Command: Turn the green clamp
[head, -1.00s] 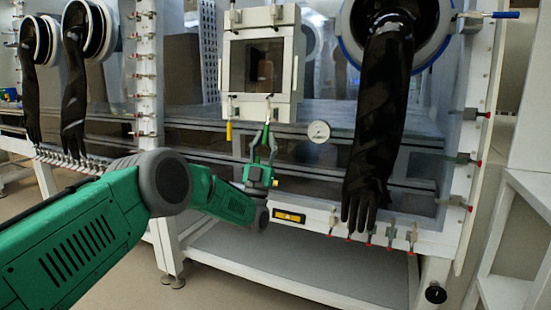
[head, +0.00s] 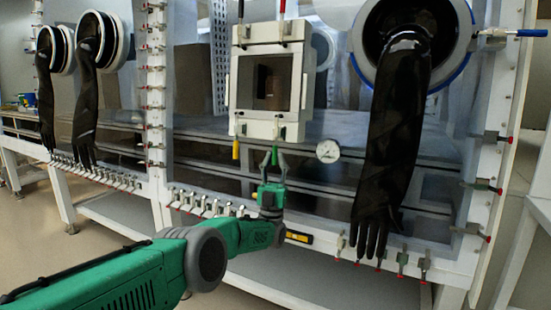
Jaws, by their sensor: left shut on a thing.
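The green clamp (head: 281,133) is at the bottom edge of the white square hatch (head: 289,91), on its right side. My left gripper (head: 274,154) is just below the hatch, pointing up, with its fingers around the lower end of the clamp. It is shut on the clamp. The fingers and the small picture scale partly hide the clamp's handle. My right gripper is not in view.
A yellow-handled clamp (head: 236,149) hangs at the hatch's lower left, and a red-handled one (head: 282,8) stands above. A round gauge (head: 328,151) is right of my gripper. A long black glove (head: 389,140) hangs farther right.

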